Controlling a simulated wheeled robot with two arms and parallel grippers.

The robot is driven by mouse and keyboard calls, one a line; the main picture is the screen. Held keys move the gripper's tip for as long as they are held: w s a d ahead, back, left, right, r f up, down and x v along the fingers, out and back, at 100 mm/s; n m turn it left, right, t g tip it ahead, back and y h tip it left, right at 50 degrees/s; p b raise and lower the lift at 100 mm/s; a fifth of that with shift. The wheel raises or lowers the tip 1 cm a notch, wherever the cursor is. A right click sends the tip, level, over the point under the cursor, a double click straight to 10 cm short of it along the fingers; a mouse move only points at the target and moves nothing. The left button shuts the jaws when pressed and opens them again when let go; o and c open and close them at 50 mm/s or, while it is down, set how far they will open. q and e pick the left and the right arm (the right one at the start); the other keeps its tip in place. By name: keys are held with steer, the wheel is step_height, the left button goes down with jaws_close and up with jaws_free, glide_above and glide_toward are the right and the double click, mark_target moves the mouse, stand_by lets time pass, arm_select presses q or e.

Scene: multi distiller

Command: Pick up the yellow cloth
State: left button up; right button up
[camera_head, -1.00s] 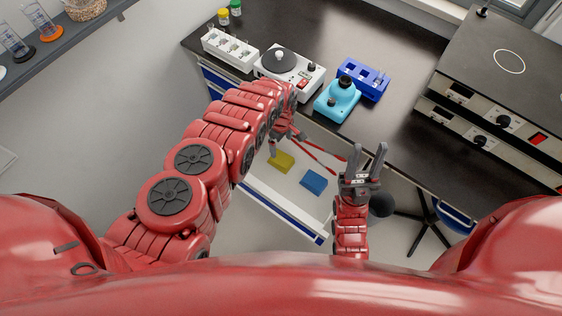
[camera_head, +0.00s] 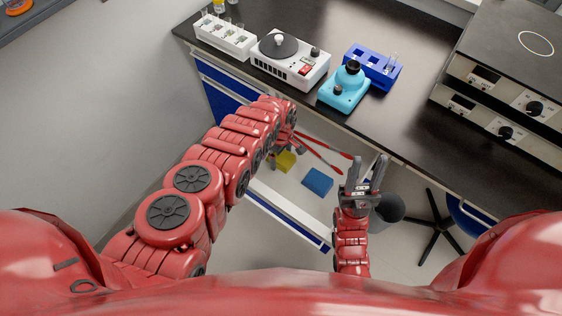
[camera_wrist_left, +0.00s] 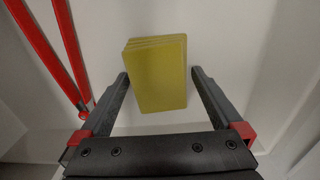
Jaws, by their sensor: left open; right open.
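The yellow cloth (camera_head: 286,161) is a small folded block lying in the open drawer (camera_head: 288,212). In the left wrist view the yellow cloth (camera_wrist_left: 158,76) shows as a layered stack, with its near part between the open fingers of my left gripper (camera_wrist_left: 160,88). Gaps show on both sides of it, and I cannot tell any contact. In the head view my left gripper (camera_head: 280,155) is over the drawer beside the cloth, partly hidden by my arm. My right gripper (camera_head: 364,177) is open and empty, pointing up in front of the bench.
A blue block (camera_head: 317,182) and a red long-handled tool (camera_head: 322,154) lie in the drawer. The tool also shows left of the cloth in the wrist view (camera_wrist_left: 62,50). Bench devices include a white stirrer (camera_head: 290,65) and a teal unit (camera_head: 344,88). A dark bin (camera_head: 390,207) stands right.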

mark_target(281, 156)
arm_select(q)
steer(key=shift+r, duration=0.1)
steer(key=shift+c, duration=0.2)
steer(key=c, duration=1.1)
step_height(281, 156, up, 10)
steer(key=p, duration=0.9)
